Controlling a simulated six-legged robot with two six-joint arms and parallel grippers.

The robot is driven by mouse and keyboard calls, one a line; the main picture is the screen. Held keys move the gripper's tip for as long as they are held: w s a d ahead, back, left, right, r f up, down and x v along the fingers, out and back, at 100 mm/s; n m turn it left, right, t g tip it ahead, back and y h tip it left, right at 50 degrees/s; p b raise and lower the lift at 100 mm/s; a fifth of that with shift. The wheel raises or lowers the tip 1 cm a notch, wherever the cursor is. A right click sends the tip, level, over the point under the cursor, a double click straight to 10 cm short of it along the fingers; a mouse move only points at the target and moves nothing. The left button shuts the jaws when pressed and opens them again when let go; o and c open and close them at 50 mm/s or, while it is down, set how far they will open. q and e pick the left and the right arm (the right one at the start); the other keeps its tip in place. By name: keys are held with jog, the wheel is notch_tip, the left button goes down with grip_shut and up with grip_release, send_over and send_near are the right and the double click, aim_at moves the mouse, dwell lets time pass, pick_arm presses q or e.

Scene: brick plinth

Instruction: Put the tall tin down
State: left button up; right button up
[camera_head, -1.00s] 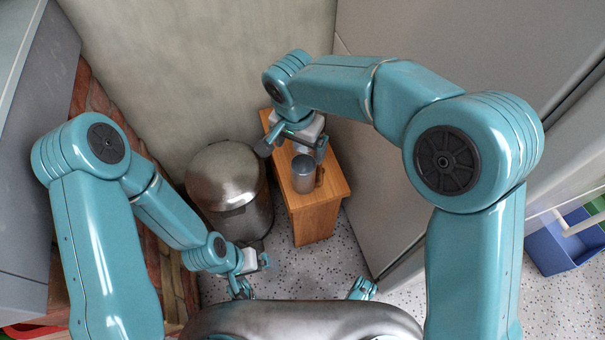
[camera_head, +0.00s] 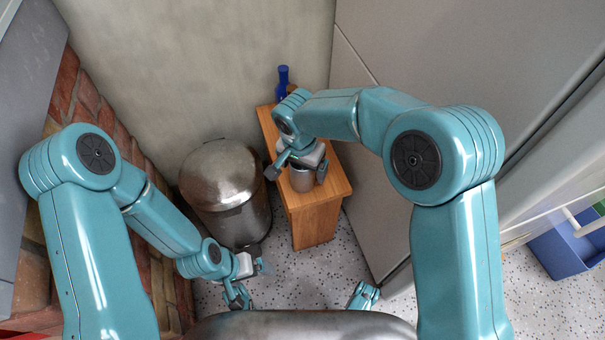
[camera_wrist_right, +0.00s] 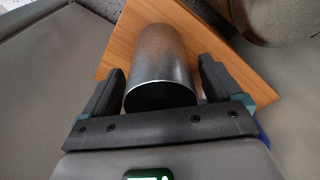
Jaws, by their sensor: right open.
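The tall tin (camera_head: 302,182) is a plain grey metal cylinder. It stands upright on the top of a small wooden stand, and my right gripper partly covers it in the head view. In the right wrist view the tin (camera_wrist_right: 160,62) lies between the two dark jaws, its round rim towards the palm. My right gripper (camera_head: 298,171) is open, with a finger on each side of the tin and a gap showing in the wrist view (camera_wrist_right: 161,70). My left gripper (camera_head: 258,266) is low at the centre left, away from the tin; its jaw state is unclear.
The wooden stand (camera_head: 316,221) has a blue bottle (camera_head: 283,80) at its far end, beside a partly hidden brown item. A metal bin (camera_head: 222,180) stands close to its left. A pale wall is behind, and a grey cabinet side (camera_head: 375,200) is at the right.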

jog(key=c, duration=1.1)
jog(key=shift+r, duration=0.1)
jog(key=shift+c, duration=0.2)
